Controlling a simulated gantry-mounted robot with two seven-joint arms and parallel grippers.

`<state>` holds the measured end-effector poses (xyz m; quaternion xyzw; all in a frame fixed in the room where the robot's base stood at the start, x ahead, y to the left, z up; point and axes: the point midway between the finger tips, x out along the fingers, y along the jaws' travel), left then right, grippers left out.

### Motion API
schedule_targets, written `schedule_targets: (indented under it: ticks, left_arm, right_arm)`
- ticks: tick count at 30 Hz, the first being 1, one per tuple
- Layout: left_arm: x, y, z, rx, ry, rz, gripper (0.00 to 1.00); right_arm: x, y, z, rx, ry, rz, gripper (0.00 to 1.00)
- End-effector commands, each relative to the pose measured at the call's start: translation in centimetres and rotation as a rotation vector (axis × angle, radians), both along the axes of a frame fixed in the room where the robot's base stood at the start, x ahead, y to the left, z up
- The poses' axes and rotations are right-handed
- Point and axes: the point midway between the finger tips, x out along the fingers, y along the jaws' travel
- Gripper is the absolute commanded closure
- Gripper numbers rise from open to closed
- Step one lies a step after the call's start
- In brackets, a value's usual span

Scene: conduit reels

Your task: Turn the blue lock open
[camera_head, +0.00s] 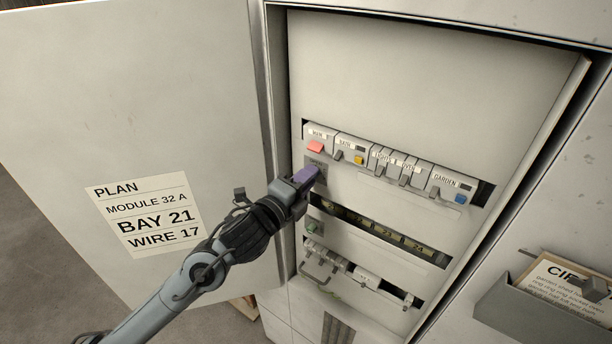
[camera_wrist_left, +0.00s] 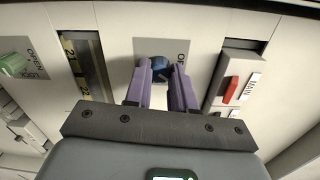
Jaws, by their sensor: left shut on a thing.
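The blue lock (camera_wrist_left: 160,68) is a small round knob on a grey label plate (camera_wrist_left: 200,55), seen in the left wrist view between my purple fingers. The plate's lettering is partly hidden by a finger. My left gripper (camera_wrist_left: 161,80) is shut on the blue lock, with a finger on each side of it. In the head view my left gripper (camera_head: 306,177) reaches in from the left to the cabinet panel, just below the MAIN switch, and hides the lock. How far the lock is turned I cannot tell.
A row of breakers (camera_head: 383,158) runs above the lock, with a red MAIN switch (camera_head: 315,147) closest. A green lock (camera_head: 312,226) sits below it, beside a numbered strip (camera_head: 385,234). The open cabinet door (camera_head: 130,90) stands left; a card holder (camera_head: 540,315) is at lower right.

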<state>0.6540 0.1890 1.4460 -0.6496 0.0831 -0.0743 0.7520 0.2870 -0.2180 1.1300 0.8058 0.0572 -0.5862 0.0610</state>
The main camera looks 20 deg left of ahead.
Motion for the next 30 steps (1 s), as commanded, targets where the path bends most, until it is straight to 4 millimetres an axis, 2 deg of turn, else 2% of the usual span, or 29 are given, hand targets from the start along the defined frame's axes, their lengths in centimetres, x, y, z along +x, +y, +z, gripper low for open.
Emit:
schedule_targets:
  ticks: [15,30]
  left_arm:
    - [0.0,0.0,0.1,-0.428,0.108,0.0,1.0]
    - [0.0,0.0,0.0,-0.587,0.145,0.0,1.0]
  right_arm:
    - [0.0,0.0,2.8,0.001,0.0,-0.001,0.57]
    - [0.0,-0.2,3.6,-0.008,0.0,0.006,0.57]
